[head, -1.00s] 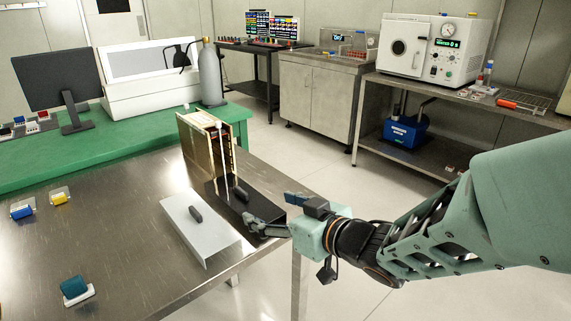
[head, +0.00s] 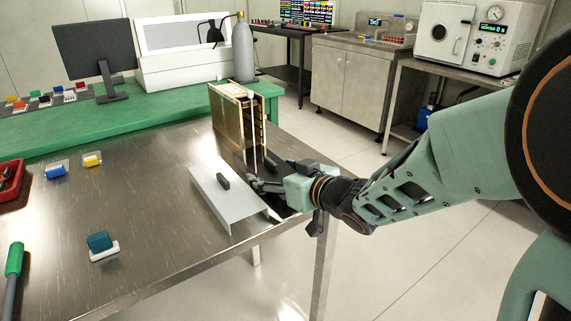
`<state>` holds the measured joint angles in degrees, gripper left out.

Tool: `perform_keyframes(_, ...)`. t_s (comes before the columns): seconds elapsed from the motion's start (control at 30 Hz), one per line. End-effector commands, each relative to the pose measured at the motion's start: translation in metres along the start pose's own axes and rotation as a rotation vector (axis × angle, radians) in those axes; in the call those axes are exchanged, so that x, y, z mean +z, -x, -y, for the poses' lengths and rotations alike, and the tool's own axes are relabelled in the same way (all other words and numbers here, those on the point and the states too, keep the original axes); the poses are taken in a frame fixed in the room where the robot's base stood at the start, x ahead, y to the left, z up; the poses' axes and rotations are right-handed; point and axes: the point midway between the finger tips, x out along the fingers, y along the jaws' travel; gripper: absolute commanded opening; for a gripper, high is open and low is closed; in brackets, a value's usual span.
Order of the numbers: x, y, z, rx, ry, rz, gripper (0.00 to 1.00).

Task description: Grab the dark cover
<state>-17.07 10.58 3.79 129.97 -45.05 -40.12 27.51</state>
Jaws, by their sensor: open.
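The dark cover (head: 283,209) lies flat near the right edge of the metal table, with a black handle (head: 270,161) standing up on it. My arm hides part of it. My gripper (head: 253,183) reaches in from the right, low over the cover, with its fingers open and pointing left. The fingertips are on the near side of the handle, close to the light cover; whether they touch either cover cannot be told.
A light grey cover (head: 222,208) with a dark handle lies just left of the dark one. An upright gold-framed rack (head: 232,115) stands behind. Small coloured parts, a teal block (head: 99,241) and a green-handled tool (head: 14,260) are at left.

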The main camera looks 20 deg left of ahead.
Motion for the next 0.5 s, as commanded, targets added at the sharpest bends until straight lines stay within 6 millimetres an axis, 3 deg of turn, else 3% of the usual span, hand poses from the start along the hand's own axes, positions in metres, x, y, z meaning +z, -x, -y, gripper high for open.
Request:
perform_keyframes(0.13, -0.0004, 0.0005, -0.0001, 0.000, 0.000, 0.000, 0.70)
perform_keyframes(0.4, -0.0003, 0.0007, -0.0002, 0.001, 0.000, 0.000, 0.40)
perform_keyframes(0.5, -0.0006, 0.0008, -0.0002, 0.001, 0.000, 0.000, 0.37)
